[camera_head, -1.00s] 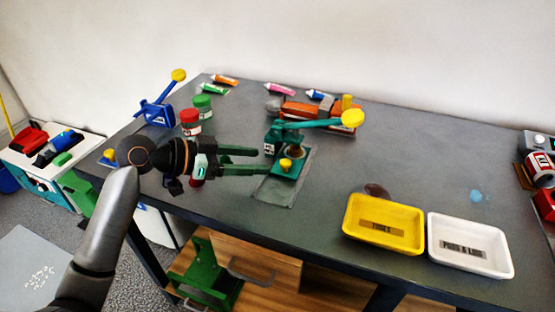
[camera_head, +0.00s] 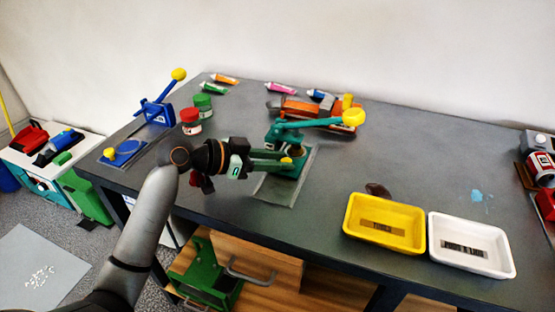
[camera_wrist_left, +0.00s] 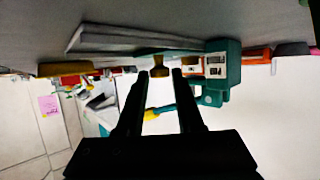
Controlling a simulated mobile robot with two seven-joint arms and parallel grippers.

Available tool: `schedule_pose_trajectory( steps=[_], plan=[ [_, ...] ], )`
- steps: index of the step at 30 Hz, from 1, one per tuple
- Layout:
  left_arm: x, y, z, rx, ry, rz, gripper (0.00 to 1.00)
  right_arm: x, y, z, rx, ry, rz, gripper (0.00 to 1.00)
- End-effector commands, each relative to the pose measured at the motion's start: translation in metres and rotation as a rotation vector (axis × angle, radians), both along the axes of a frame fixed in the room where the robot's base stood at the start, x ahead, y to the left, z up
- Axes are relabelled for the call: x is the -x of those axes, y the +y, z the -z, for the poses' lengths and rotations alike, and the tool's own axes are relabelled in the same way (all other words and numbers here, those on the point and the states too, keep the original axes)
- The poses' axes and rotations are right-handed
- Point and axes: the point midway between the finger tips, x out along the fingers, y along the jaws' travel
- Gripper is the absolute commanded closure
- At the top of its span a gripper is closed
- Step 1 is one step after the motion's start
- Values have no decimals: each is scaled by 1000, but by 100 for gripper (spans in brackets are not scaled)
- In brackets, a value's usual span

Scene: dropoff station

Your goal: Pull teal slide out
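The teal press (camera_head: 276,135) stands on a grey base plate (camera_head: 275,190) on the table, its lever ending in a yellow ball (camera_head: 353,118). Its teal slide (camera_head: 298,168) sits low at the press, with a small yellow knob (camera_head: 286,161) in front. My left gripper (camera_head: 278,160) reaches in from the left with its fingers around the knob. In the left wrist view, the knob (camera_wrist_left: 160,66) shows between the open fingertips (camera_wrist_left: 160,75), with a small gap on each side. The fingers partly hide the slide. My right gripper is not in view.
A yellow tray (camera_head: 384,252) and a white tray (camera_head: 470,272) stand at the front right. An orange device (camera_head: 310,108) lies behind the teal press.

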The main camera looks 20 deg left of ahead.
Motion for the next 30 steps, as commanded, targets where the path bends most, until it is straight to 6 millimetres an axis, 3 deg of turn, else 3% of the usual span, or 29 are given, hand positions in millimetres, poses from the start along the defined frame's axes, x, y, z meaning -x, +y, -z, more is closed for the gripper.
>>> schedule_pose_trajectory(
  steps=[1,9,30],
  plan=[
    [0,0,0,0,0,0,71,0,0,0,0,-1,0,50],
    [0,0,0,-1,1,0,100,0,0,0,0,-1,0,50],
    [0,0,0,-1,1,0,100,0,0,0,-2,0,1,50]
  ],
)
